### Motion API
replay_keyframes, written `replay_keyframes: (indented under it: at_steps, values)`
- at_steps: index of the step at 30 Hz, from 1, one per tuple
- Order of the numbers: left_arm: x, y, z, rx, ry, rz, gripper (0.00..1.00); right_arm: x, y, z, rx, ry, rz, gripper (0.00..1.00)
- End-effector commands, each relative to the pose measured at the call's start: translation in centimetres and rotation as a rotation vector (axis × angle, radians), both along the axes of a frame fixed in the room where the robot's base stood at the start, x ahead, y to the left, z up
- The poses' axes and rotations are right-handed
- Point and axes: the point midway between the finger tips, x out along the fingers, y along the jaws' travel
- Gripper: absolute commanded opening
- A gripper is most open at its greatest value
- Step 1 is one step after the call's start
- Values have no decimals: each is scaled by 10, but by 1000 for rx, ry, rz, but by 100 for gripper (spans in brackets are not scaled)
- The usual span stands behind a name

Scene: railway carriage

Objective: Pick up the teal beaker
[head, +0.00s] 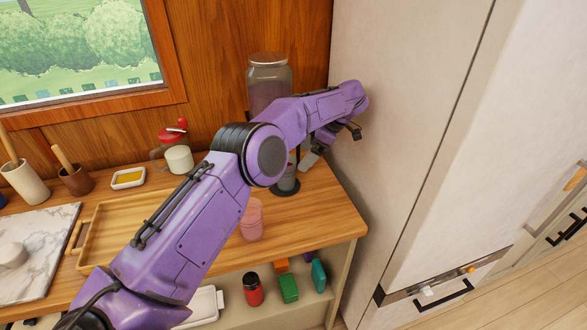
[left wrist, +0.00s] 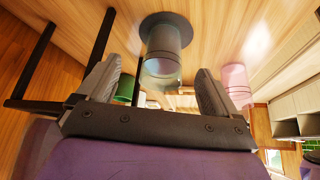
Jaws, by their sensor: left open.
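The teal beaker (left wrist: 163,42), a see-through grey-teal cup, stands on a dark round base in the left wrist view. In the head view the beaker (head: 287,180) shows on the counter's right part, partly hidden by my arm. My left gripper (head: 332,146) is open and empty beside it, on its right side in the head view. In the left wrist view the beaker appears between the two spread fingers (left wrist: 160,70). I cannot tell how far apart the fingers and the beaker are; no contact shows. My right gripper is not in view.
A pink cup (head: 251,220) stands near the counter's front edge. A large lidded jar (head: 269,82) stands behind my arm. A tall pale cabinet (head: 400,110) closes off the right. A wooden tray (head: 108,240) lies left. Several small containers stand on the shelf below.

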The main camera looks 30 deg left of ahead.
Motion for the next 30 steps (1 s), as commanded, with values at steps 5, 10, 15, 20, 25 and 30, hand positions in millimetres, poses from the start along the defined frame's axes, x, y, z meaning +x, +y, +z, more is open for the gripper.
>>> replay_keyframes:
  at_steps: [5, 10, 15, 20, 25, 30]
  values:
    - [-8, 14, -27, -3, 2, 1, 93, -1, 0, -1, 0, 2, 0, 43]
    - [-16, 27, -42, -3, 4, 2, 93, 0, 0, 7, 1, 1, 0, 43]
    - [-25, 42, -67, -3, 2, 3, 93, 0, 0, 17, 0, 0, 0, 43]
    - [-27, 45, -75, -3, -1, 3, 93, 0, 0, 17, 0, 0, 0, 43]
    - [-26, 45, -75, -3, -1, 3, 80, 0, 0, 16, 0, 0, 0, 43]
    - [-26, 45, -75, -3, -1, 2, 29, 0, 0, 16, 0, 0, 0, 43]
